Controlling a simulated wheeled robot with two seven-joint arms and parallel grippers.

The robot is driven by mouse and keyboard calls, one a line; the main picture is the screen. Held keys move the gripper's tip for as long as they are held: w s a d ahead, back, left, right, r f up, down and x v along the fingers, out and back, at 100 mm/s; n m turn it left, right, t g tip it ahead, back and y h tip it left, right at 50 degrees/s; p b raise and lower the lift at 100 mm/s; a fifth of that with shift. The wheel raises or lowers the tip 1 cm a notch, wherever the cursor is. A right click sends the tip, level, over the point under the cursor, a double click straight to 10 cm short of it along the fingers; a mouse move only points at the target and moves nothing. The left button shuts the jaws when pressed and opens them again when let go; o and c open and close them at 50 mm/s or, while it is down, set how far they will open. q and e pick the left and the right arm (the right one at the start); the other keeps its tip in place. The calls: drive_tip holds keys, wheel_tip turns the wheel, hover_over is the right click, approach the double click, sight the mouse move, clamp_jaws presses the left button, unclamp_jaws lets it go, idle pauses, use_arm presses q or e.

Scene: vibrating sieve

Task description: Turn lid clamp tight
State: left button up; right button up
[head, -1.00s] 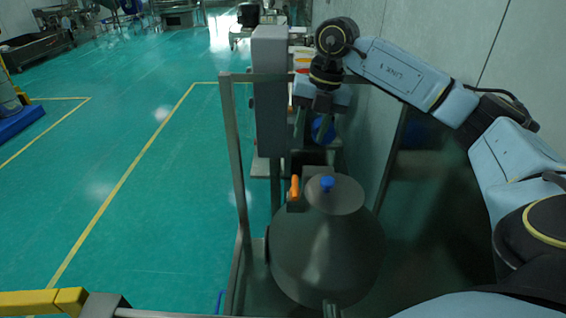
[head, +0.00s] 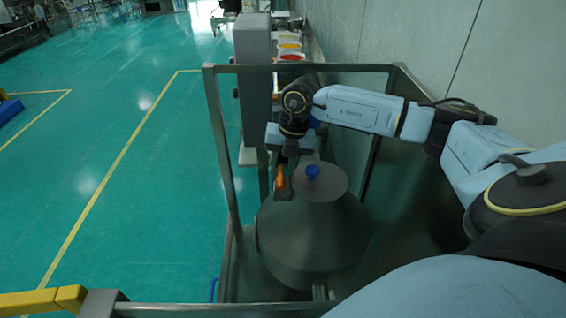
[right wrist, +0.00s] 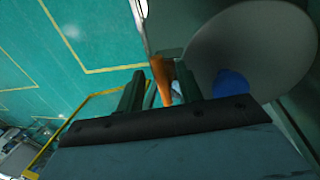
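The sieve is a dark metal vessel (head: 312,235) with a round lid (head: 330,180) and a blue knob (head: 313,172) on top. The orange clamp handle (head: 280,182) stands upright at the lid's left edge. My right gripper (head: 284,163) is just above and behind the handle, pointing down. In the right wrist view the gripper's two fingers (right wrist: 158,85) are apart, with the orange handle (right wrist: 162,78) showing between them. I cannot tell whether either finger touches it. The blue knob (right wrist: 230,84) is to the right of the fingers. My left gripper is out of view.
A metal frame (head: 222,150) surrounds the vessel, with its top bar behind my right gripper. A grey column (head: 252,80) stands behind. The wall (head: 430,45) is to the right. Open green floor (head: 130,160) lies to the left, with a yellow bar at lower left.

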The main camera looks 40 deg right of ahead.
drive_tip(key=shift+c, duration=0.2)
clamp_jaws()
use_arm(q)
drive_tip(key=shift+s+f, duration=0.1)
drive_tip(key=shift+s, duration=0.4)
